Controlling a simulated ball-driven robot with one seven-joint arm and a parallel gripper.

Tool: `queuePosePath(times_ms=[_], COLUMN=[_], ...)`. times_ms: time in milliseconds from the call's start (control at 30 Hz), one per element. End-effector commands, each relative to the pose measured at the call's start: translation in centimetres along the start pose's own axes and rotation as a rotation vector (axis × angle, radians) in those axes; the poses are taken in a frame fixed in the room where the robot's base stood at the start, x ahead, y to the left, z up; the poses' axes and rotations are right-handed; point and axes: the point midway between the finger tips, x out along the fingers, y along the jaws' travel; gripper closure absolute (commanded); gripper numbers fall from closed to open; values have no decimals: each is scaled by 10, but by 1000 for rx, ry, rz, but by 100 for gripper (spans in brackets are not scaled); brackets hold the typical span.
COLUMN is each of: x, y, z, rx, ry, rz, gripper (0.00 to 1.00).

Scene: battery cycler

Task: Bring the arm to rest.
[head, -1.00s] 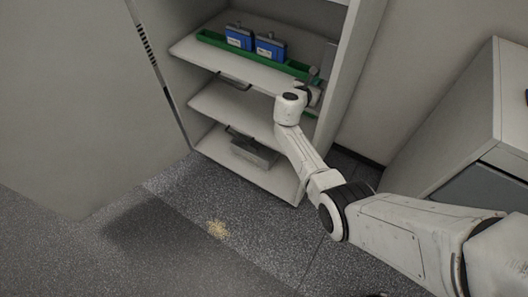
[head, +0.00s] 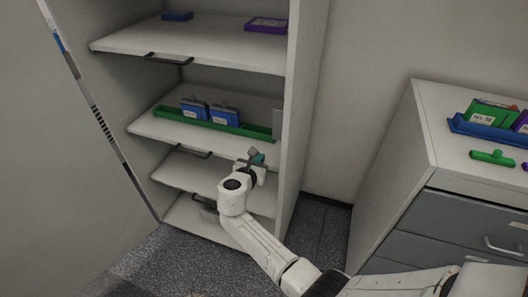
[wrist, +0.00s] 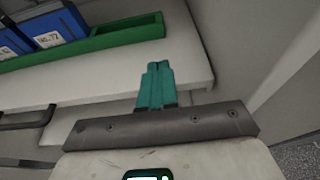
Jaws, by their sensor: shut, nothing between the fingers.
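My gripper (wrist: 157,82) has teal fingers that are shut together with nothing between them. In the head view my gripper (head: 256,158) is in front of the open cabinet, just below and to the right of the shelf with the green tray (head: 252,133). My arm reaches in from the lower right. Two blue battery packs with white labels, a left one (head: 194,109) and a right one (head: 225,115), stand in the tray. In the wrist view the green tray (wrist: 125,32) and the blue packs (wrist: 55,26) show beyond the fingers, apart from them.
The cabinet's right side wall (head: 305,100) stands close to my gripper. The open door (head: 60,150) is at left. A purple box (head: 267,25) and a blue item (head: 177,16) lie on the top shelf. A drawer unit (head: 440,150) at right bears a blue tray (head: 480,133) and a green part (head: 492,157).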

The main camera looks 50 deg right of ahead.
Motion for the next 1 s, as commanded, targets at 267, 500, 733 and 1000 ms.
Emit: queuePosePath(times_ms=[267,500,733,1000], x=[-22,-23,-42,-112], y=[0,-1,-30,-80], z=[0,-1,-17,-58], rx=[0,7,377,1194], ry=[0,3,133,518], rz=[0,-1,-35,-216], gripper=[100,100,100,100])
